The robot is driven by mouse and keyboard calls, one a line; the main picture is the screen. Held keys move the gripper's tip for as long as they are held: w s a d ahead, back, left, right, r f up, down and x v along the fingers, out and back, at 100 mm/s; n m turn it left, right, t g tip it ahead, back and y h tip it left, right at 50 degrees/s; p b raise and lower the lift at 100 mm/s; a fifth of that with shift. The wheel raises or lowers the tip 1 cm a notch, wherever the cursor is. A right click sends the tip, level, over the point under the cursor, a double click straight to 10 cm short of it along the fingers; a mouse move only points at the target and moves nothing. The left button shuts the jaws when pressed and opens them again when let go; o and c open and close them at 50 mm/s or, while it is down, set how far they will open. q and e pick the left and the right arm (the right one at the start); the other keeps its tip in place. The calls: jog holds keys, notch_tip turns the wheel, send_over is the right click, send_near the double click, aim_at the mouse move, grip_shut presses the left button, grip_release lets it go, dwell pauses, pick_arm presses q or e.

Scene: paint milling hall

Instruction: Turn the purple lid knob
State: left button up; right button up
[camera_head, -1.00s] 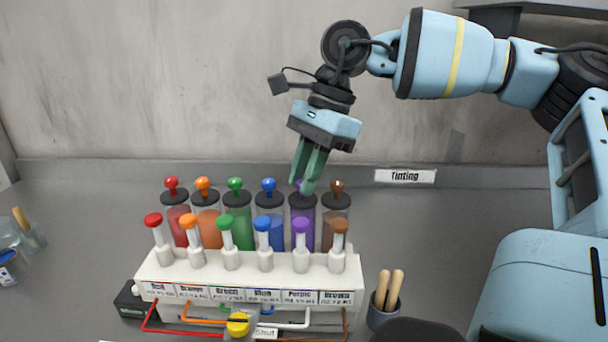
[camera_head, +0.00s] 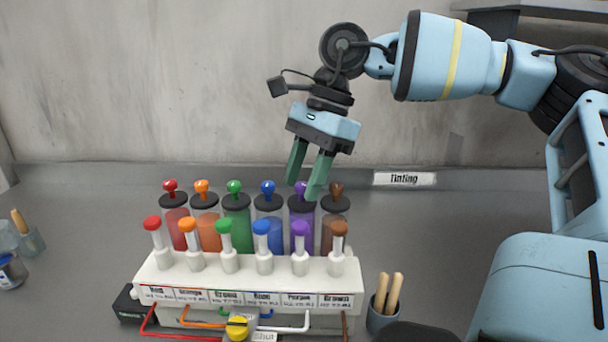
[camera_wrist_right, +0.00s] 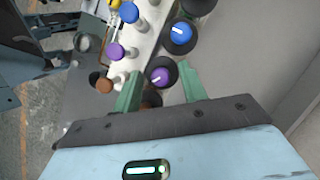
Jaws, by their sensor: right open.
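The purple lid knob (camera_head: 302,190) sits on the black lid of the purple canister (camera_head: 302,211) in the back row. In the right wrist view the knob (camera_wrist_right: 160,76) shows from above, with a white line on it, between and a little beyond the finger tips. My right gripper (camera_head: 306,184) is open and empty. Its two green fingers stand apart around the purple knob, and one finger partly covers the canister's right side. I cannot tell whether a finger touches the knob. My left gripper is not in view.
The blue lid knob (camera_head: 268,187) and brown lid knob (camera_head: 336,188) stand close on either side. A row of coloured plungers (camera_head: 300,230) is in front on the white rack (camera_head: 210,277). A cup with wooden handles (camera_head: 383,314) stands at right. The wall is behind.

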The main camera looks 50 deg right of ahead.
aim_at(301, 184)
jog(key=v, duration=0.7)
jog(key=shift+r, duration=0.35)
jog(key=shift+d, duration=0.15)
jog(key=m+h, duration=0.1)
jog(key=a+m+h+b, duration=0.2)
jog(key=m, duration=0.1)
jog(key=shift+w+a+g, duration=0.15)
jog(key=shift+w+g, duration=0.15)
jog(key=shift+g, duration=0.1)
jog(key=shift+a+m+h, duration=0.3)
jog(key=shift+m, duration=0.3)
jog(key=shift+w+a+r+m+b, duration=0.1)
jog(key=shift+a+r+m+b, duration=0.1)
jog(key=shift+m+b, duration=0.1)
jog(key=shift+h, duration=0.3)
jog(key=shift+f, duration=3.9)
